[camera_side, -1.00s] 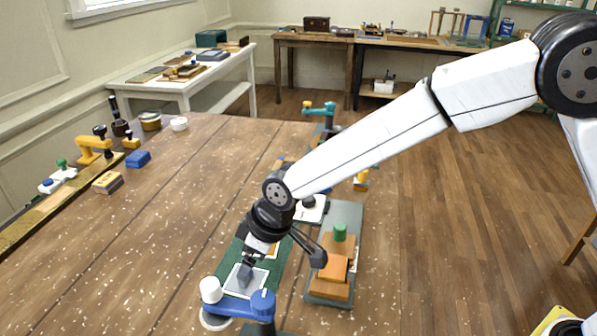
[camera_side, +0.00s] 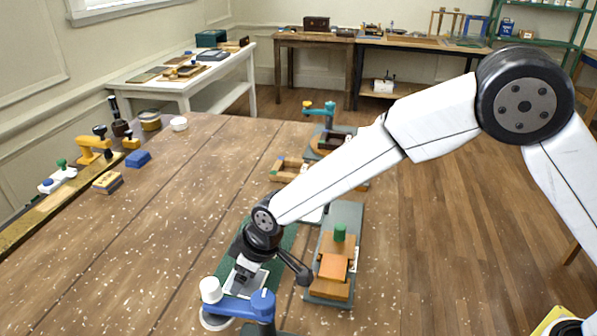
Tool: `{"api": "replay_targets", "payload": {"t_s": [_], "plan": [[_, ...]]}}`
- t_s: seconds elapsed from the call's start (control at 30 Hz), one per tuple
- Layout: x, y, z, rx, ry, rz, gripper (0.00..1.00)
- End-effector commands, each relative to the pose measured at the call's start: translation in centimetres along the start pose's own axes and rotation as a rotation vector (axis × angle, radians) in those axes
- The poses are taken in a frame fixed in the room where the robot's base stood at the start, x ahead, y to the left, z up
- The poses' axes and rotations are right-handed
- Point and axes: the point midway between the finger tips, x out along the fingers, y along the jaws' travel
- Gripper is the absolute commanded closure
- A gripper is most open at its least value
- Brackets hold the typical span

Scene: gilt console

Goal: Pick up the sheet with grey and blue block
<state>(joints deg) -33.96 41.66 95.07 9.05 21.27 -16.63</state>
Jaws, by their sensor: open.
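The white-bordered sheet with the grey-blue block (camera_side: 259,281) lies on a long green mat (camera_side: 284,244) near the front of the table. My gripper (camera_side: 241,276) is open, pointing down at the sheet. Its fingers cover much of the printed block, and only the sheet's edges show around them. Whether the fingertips touch the sheet, I cannot tell.
A blue clamp arm with a white knob (camera_side: 238,305) stands just in front of the sheet. A grey board with orange wooden blocks and a green knob (camera_side: 334,268) lies to the right. The table's left middle is clear apart from a blue block (camera_side: 138,159) and a small striped block (camera_side: 107,183).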

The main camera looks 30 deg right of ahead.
Motion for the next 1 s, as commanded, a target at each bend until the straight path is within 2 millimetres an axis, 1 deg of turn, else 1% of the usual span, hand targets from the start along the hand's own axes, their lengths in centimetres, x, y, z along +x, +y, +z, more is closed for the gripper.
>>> {"api": "replay_targets", "payload": {"t_s": [0.13, 0.57, 0.6, 0.67, 0.7, 0.77, 0.8, 0.9, 1.0], "plan": [[0.36, -0.02, -0.02, 0.0, 0.001, 0.0, 0.06], [0.33, 0.0, -0.02, 0.001, 0.0, 0.0, 0.06], [0.33, 0.0, -0.01, 0.001, 0.0, 0.0, 0.09], [0.33, -0.01, -0.01, 0.001, 0.0, 0.0, 0.28], [0.33, -0.01, -0.01, 0.001, 0.0, 0.0, 0.41], [0.33, 0.0, -0.01, 0.001, 0.0, 0.0, 0.6], [0.33, 0.0, -0.01, 0.001, 0.0, 0.0, 0.73], [0.33, 0.0, -0.01, 0.001, 0.0, 0.0, 1.0], [0.33, 0.0, -0.01, 0.001, 0.0, 0.0, 1.0]]}}
